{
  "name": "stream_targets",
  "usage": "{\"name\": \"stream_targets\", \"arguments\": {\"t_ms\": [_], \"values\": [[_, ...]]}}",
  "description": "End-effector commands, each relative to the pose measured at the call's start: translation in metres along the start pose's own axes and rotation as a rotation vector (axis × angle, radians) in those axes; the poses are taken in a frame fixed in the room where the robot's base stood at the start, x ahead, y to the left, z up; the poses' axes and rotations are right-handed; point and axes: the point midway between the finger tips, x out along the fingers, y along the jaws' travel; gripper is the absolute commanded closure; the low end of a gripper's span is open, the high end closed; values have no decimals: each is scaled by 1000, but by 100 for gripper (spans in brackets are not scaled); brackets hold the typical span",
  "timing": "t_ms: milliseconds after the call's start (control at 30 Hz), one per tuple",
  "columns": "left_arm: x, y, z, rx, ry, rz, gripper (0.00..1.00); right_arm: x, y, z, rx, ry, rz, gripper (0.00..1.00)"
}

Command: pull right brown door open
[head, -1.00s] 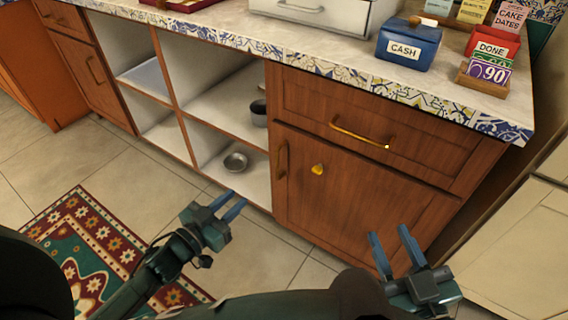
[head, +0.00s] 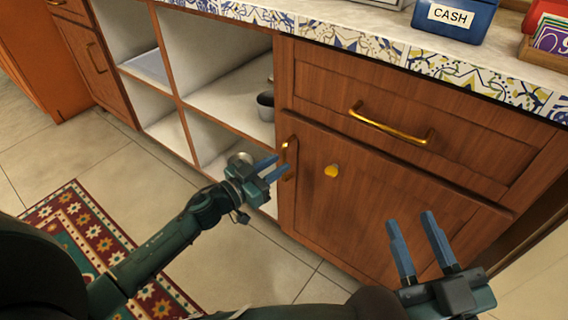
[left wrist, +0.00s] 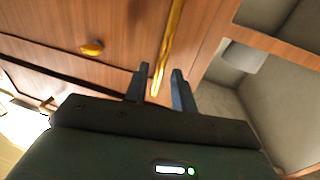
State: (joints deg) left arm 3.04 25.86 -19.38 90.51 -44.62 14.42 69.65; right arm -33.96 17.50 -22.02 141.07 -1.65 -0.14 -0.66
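The right brown door (head: 365,200) is shut, below a brown drawer with a gold handle. Its vertical gold handle (head: 289,158) is at the door's left edge, and a yellow knob-like piece (head: 332,170) is on its face. My left gripper (head: 277,168) is open with its blue fingertips close to the handle. In the left wrist view, the handle (left wrist: 168,50) runs up from between the fingers (left wrist: 160,84); I cannot tell if they touch it. My right gripper (head: 412,232) is open and empty in front of the door's lower right.
Open shelves (head: 215,85) with a dark pot (head: 266,104) are left of the door. The drawer handle (head: 390,125) sticks out above. A patterned rug (head: 100,240) lies on the tiled floor. A blue cash box (head: 452,18) stands on the counter.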

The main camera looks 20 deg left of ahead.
Motion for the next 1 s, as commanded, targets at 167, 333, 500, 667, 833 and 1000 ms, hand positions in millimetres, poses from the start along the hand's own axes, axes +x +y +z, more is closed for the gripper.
{"name": "stream_targets", "arguments": {"t_ms": [167,333,500,667,833,1000], "values": [[24,0,1,1,1,0,74,3,1,-4,-18,42,-7,64],[32,0,0,0,-1,-1,74,6,3,-10,-36,69,-9,64],[32,0,0,0,-1,-1,74,6,4,-10,-38,71,-9,64],[32,0,0,0,-1,0,81,6,4,-10,-39,71,-9,64],[32,0,0,0,-1,0,94,6,4,-10,-39,71,-9,64],[32,0,0,0,-1,0,100,6,4,-10,-38,71,-9,64]]}}
